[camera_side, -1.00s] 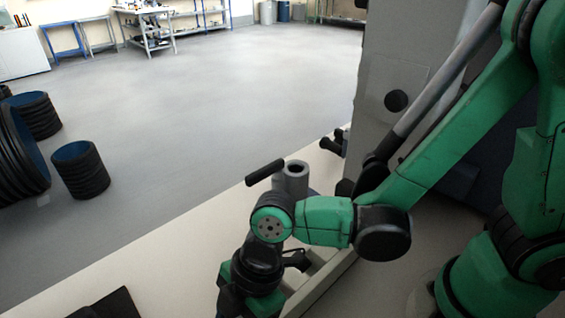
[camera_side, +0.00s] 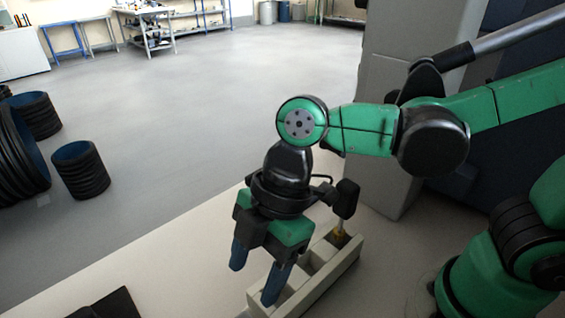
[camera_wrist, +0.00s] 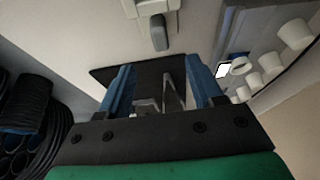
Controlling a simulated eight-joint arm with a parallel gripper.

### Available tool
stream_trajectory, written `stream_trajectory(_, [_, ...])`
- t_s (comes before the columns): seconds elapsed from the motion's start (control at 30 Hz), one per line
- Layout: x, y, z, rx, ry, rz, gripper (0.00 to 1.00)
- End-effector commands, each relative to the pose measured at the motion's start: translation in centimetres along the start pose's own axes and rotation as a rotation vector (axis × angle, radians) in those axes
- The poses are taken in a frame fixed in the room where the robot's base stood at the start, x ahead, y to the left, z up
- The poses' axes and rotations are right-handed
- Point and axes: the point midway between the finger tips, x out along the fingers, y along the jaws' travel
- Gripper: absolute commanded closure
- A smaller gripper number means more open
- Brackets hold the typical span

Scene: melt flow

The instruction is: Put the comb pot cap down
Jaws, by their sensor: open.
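My gripper (camera_side: 253,285) points down at the near end of the pale compartment tray (camera_side: 325,279) in the side view. Its two blue fingers are spread, with nothing visible held between them. In the wrist view my gripper (camera_wrist: 159,66) is also open, over a dark mat (camera_wrist: 105,75). Small pale grey upright pieces (camera_wrist: 171,93) show between the fingers; I cannot tell what they are or whether they touch the fingers. I cannot pick out the comb pot cap for sure in either view.
A black-handled tool (camera_side: 346,198) stands upright at the tray's far end. A dark flat mat (camera_side: 108,304) lies at the lower left. In the wrist view a grey knob (camera_wrist: 159,33) is at the top and several white cylinders (camera_wrist: 296,33) are at the right.

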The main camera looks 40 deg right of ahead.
Motion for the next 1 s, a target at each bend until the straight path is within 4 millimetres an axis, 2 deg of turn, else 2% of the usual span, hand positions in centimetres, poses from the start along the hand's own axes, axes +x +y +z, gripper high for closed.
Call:
stream_trajectory(0.1, [-1.4, 0.1, 0.0, 0.001, 0.000, 0.001, 0.40])
stream_trajectory(0.27, [-2.4, 0.1, 0.1, 0.007, 0.000, 0.004, 0.40])
stream_trajectory(0.33, [-2.8, 0.6, 0.8, 0.070, -0.004, 0.035, 0.40])
stream_trajectory(0.43, [-3.9, 2.3, 3.8, 0.330, -0.009, 0.167, 0.40])
stream_trajectory(0.53, [-5.6, 4.2, 8.2, 0.701, 0.015, 0.365, 0.40])
stream_trajectory(0.6, [-6.8, 5.0, 11.3, 0.939, 0.051, 0.500, 0.40])
stream_trajectory(0.7, [-8.2, 5.5, 14.6, 1.196, 0.113, 0.655, 0.40])
stream_trajectory(0.83, [-9.2, 5.7, 16.7, 1.358, 0.170, 0.756, 0.40])
stream_trajectory(1.0, [-9.3, 5.7, 16.9, 1.381, 0.181, 0.769, 0.40])
